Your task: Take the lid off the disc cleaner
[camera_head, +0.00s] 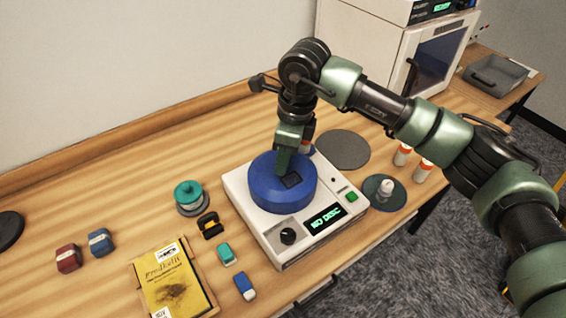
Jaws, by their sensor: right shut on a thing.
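The disc cleaner (281,243) is a white box with a black knob, a green button and a display reading "NO DISC". Its round blue lid (263,190) covers the top, with a small dark square on its upper face. My right gripper (284,165) comes down from above and is shut on the lid at its top, toward the back. The fingertips are partly hidden, and I cannot tell whether the lid sits fully down or is slightly raised. My left gripper is not in view.
A grey round mat (343,149) lies behind the cleaner. A dark round pad (384,194) with a white bottle is at its right, near orange-capped bottles (402,155). A teal spool (188,195), small blocks and a yellow booklet (175,284) lie left. A white machine (385,50) stands behind.

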